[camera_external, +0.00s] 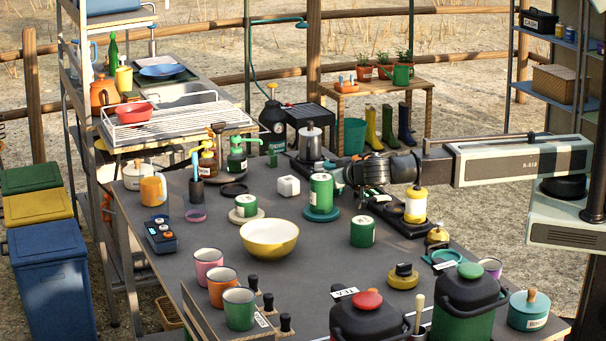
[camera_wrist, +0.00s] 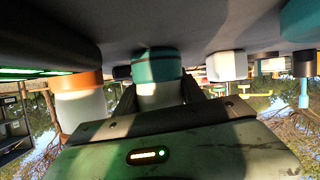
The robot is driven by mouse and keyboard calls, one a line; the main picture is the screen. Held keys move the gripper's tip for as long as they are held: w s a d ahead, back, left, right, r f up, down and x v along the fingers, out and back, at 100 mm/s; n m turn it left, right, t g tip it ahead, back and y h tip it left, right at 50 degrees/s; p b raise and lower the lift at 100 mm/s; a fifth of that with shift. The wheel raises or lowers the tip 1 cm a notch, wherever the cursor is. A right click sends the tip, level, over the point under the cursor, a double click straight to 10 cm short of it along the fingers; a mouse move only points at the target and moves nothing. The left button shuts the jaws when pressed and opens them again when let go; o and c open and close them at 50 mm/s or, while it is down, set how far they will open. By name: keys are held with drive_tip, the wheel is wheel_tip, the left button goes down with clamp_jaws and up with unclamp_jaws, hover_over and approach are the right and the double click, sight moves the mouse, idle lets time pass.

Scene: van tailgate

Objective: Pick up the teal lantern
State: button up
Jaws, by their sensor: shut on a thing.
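The teal lantern (camera_wrist: 157,66) is in the middle of the wrist view, which is upside down, with a teal end toward the dark table top and a paler body. My gripper (camera_wrist: 156,97) has a finger on each side of this body and is shut on it. In the external view my gripper (camera_external: 350,177) is low over the back of the table, just behind and right of a green can. There the lantern is mostly hidden by the can and my jaws. I cannot tell whether it touches the table.
A green can (camera_external: 321,192) on a teal coaster (camera_external: 322,214) is close to my gripper. A yellow lantern (camera_external: 415,206) stands to the right on a dark tray. A white cube (camera_external: 288,186), a yellow bowl (camera_external: 269,239) and a moka pot (camera_external: 311,146) are near.

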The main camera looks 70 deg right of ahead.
wheel_tip(320, 180, up, 10)
drive_tip(key=p, duration=1)
drive_tip(key=shift+r, duration=0.15)
drive_tip(key=shift+f, duration=0.2)
